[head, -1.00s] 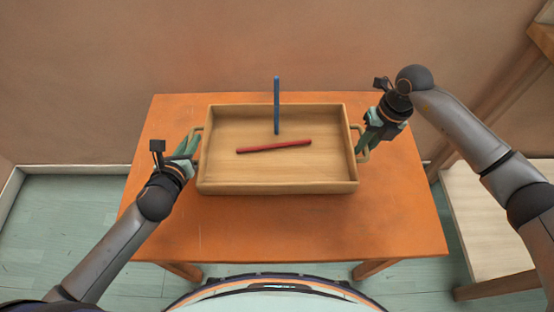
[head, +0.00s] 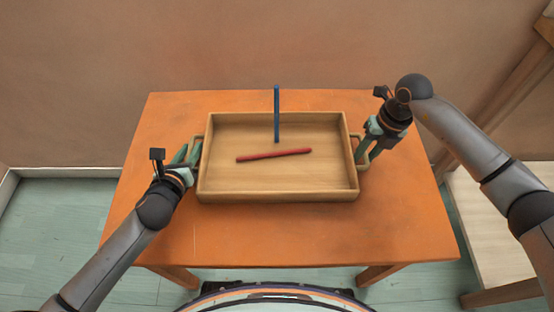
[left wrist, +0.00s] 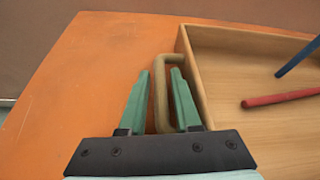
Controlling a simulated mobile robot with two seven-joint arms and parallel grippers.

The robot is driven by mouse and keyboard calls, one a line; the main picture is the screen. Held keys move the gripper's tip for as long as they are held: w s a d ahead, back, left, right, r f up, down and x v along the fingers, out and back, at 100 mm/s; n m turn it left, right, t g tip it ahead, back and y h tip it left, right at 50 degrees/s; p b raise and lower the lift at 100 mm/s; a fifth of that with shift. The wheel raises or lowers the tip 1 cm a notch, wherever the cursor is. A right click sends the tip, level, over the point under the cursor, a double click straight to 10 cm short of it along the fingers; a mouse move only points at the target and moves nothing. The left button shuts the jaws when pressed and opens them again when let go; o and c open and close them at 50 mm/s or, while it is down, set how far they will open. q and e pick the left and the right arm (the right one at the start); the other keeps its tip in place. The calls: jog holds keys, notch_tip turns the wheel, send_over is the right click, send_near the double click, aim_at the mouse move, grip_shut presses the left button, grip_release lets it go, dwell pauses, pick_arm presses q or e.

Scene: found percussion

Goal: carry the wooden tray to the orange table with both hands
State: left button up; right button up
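The wooden tray (head: 280,194) appears to rest on the orange table (head: 240,235), near its middle. A red stick (head: 273,154) lies in the tray. A blue stick (head: 277,112) has its lower end in the tray and its upper end reaches past the far rim. My left gripper (head: 190,143) is open around the left handle; the left wrist view shows its green fingers (left wrist: 160,72) on either side of the handle (left wrist: 161,92), with gaps. My right gripper (head: 366,156) is at the right handle (head: 362,163), its fingers apart.
Bare tabletop surrounds the tray. A wall (head: 300,45) stands behind the table. A pale wooden table (head: 500,220) stands at the right. The floor (head: 60,220) is clear at the left.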

pick_arm(q)
jog(key=shift+o, duration=1)
pick_arm(e)
jog(key=shift+o, duration=1)
pick_arm(q)
jog(key=shift+r, duration=0.1)
pick_arm(e)
jog(key=shift+a+r, duration=0.1)
